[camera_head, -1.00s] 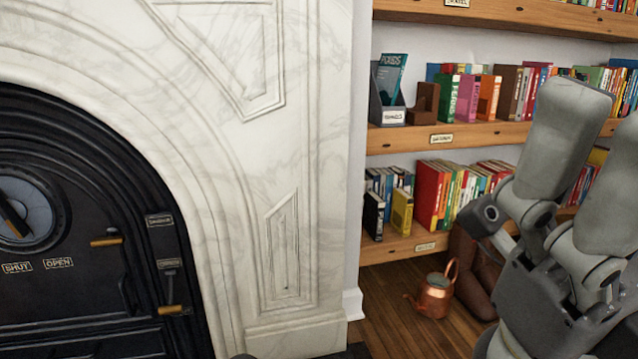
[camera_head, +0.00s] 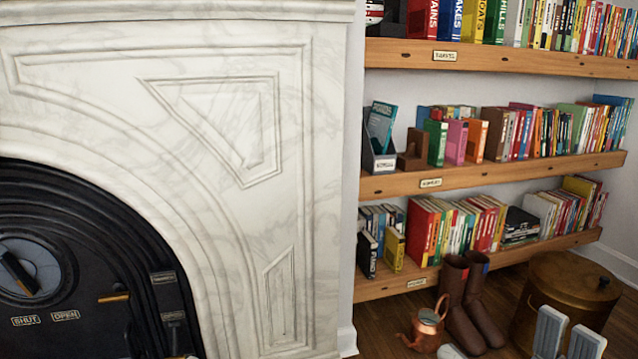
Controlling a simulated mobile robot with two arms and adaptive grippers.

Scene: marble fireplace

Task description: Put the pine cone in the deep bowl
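Neither the pine cone nor the deep bowl can be seen in this view. My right gripper (camera_head: 568,338) shows only its two light grey fingertips at the bottom right edge. The fingertips stand apart with a gap between them, and nothing shows in the gap. They appear in front of the lower part of a brass bin. The rest of that gripper is below the frame.
A marble fireplace (camera_head: 225,215) with a black stove front (camera_head: 95,240) fills the left. Wooden bookshelves (camera_head: 490,178) stand at the right. A copper watering can (camera_head: 427,325), brown boots (camera_head: 465,310) and a lidded brass bin (camera_head: 570,288) stand on the wooden floor.

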